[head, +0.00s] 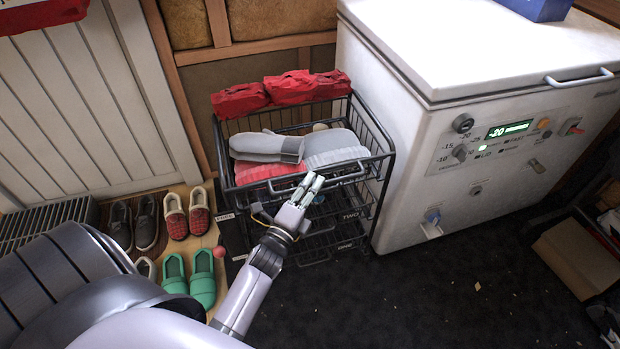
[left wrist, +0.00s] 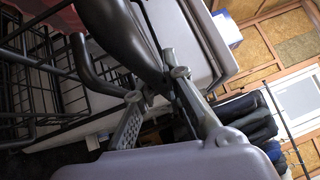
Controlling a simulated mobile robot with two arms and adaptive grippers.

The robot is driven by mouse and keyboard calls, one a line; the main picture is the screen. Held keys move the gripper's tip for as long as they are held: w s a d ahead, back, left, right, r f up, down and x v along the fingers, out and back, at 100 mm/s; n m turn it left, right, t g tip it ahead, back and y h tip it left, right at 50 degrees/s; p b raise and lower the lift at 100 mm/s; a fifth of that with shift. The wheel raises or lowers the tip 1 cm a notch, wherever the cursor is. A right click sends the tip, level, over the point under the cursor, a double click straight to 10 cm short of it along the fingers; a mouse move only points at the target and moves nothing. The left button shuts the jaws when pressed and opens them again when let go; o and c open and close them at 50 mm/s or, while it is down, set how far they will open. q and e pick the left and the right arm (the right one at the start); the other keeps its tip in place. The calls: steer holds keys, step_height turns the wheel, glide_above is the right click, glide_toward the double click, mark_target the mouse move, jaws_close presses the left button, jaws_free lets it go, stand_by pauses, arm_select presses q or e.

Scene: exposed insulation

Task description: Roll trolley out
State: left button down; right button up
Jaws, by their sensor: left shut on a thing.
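The trolley is a black wire rack with stacked baskets (head: 388,178), standing against the freezer's left side. Its top basket holds grey mittens (head: 266,146) and pink and grey knitwear. Red bundles (head: 290,90) lie along its back rim. My left gripper (head: 312,184) reaches the front of the top basket and is shut on the trolley's dark handle. In the left wrist view, the curved handle (left wrist: 88,65) runs in to the fingers of the left gripper (left wrist: 155,100), and the wire baskets show at left. The fingers partly hide the grip. My right gripper is not in view.
A white chest freezer (head: 400,130) stands close on the trolley's right. Shoes (head: 174,214) and green slippers (head: 203,278) are on the floor at left, near my arm. A cardboard box (head: 577,258) is at far right. Dark floor (head: 430,300) in front is mostly clear.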

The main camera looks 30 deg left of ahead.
arm_select(q)
steer(key=shift+f, duration=0.1)
steer(key=c, duration=1.7)
jaws_free()
steer(key=shift+o, duration=0.2)
steer(key=s+f, duration=0.1)
steer(key=s, duration=1.1)
steer(key=shift+d+f, duration=0.25)
steer(key=shift+d, duration=0.15)
steer(key=shift+w+f, duration=0.1)
